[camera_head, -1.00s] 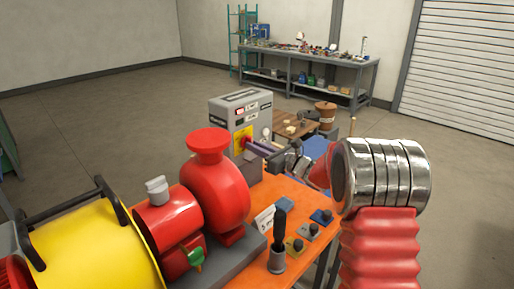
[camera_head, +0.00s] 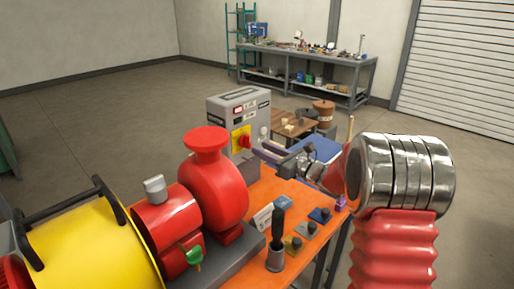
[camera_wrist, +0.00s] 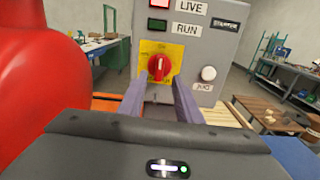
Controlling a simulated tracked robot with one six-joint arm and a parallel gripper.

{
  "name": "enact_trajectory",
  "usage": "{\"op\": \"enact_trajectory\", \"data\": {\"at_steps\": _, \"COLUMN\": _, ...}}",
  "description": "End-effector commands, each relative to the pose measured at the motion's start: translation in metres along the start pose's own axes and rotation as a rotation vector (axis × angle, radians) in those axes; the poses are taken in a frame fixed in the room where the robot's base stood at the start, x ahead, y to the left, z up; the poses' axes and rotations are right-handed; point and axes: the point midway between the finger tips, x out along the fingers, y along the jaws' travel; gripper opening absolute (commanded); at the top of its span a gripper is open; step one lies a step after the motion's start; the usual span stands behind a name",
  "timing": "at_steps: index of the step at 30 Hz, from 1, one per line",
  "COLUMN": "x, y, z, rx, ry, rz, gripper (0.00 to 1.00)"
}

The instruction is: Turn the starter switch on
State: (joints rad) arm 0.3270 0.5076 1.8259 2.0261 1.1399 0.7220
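The starter box (camera_head: 238,118) is grey and stands at the far end of the orange bench. Its red rotary switch (camera_wrist: 158,67) sits on a yellow plate (camera_wrist: 150,50) in the wrist view, its handle roughly upright. The switch also shows in the head view (camera_head: 243,141). Above it are a red LIVE lamp (camera_wrist: 158,3) and a dark green RUN lamp (camera_wrist: 157,26). My gripper (camera_wrist: 160,86) is open and empty. Its two purple fingers point at the box, apart from the switch, which shows between and above their tips. The gripper also shows in the head view (camera_head: 259,149).
A white button (camera_wrist: 208,73) is right of the switch. A red pump (camera_head: 214,190) stands close left of my gripper. A black-handled tool in a cup (camera_head: 277,240) and several small blocks are on the orange bench (camera_head: 262,188). A pallet (camera_head: 292,127) lies behind.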

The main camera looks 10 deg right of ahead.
Motion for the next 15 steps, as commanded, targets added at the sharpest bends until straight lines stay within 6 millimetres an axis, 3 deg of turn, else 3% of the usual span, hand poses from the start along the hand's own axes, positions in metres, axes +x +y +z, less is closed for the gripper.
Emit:
{"op": "enact_trajectory", "data": {"at_steps": 9, "x": -0.057, "y": -0.001, "z": 0.000, "rx": -0.001, "ry": 0.000, "rz": -0.003, "gripper": 0.31}}
{"op": "enact_trajectory", "data": {"at_steps": 15, "x": -0.081, "y": -0.001, "z": -0.001, "rx": 0.000, "ry": 0.001, "rz": -0.001, "gripper": 0.31}}
